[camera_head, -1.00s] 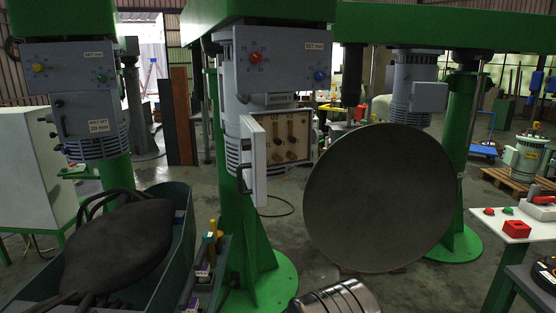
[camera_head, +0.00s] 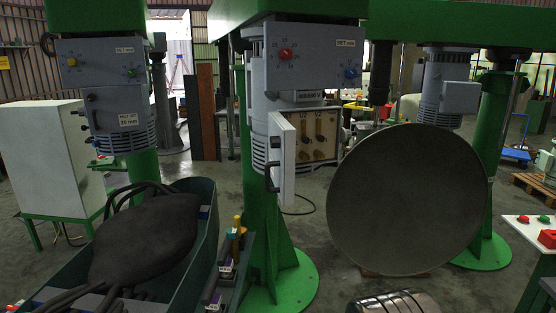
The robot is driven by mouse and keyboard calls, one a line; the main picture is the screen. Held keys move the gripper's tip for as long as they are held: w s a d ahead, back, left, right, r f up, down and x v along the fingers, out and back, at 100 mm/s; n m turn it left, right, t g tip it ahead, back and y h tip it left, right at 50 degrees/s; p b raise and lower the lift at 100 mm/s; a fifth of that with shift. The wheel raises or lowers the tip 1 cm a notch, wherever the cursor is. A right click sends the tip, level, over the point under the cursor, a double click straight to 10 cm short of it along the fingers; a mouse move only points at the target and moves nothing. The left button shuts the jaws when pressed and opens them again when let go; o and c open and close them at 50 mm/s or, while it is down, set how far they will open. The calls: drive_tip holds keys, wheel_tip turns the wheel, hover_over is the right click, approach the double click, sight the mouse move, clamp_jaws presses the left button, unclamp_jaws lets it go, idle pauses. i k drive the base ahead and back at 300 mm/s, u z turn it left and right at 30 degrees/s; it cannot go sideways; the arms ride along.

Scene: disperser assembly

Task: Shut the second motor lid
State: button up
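The second motor (camera_head: 315,60) is a grey unit in the middle, on a green column. Its lid (camera_head: 284,160) is a pale panel with a dark handle on its outer face. The lid stands open, hinged out toward the left and toward me. The opened box (camera_head: 318,138) shows a beige panel with several brass-coloured terminals. The first motor (camera_head: 120,108) is at the left, and its small grey cover with a handle lies closed against the housing. My gripper does not show in this view.
A big dark disc (camera_head: 407,200) stands right of the open lid. A ribbed metal cylinder (camera_head: 394,303) shows at the bottom edge. A green-grey bin (camera_head: 207,235) with a dark bundle (camera_head: 147,232) is at left front. A white table (camera_head: 523,232) is at right.

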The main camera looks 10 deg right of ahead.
sight(280, 166)
drive_tip(key=u, duration=0.1)
drive_tip(key=i, duration=1)
drive_tip(key=u, duration=2.2)
drive_tip(key=k, duration=0.5)
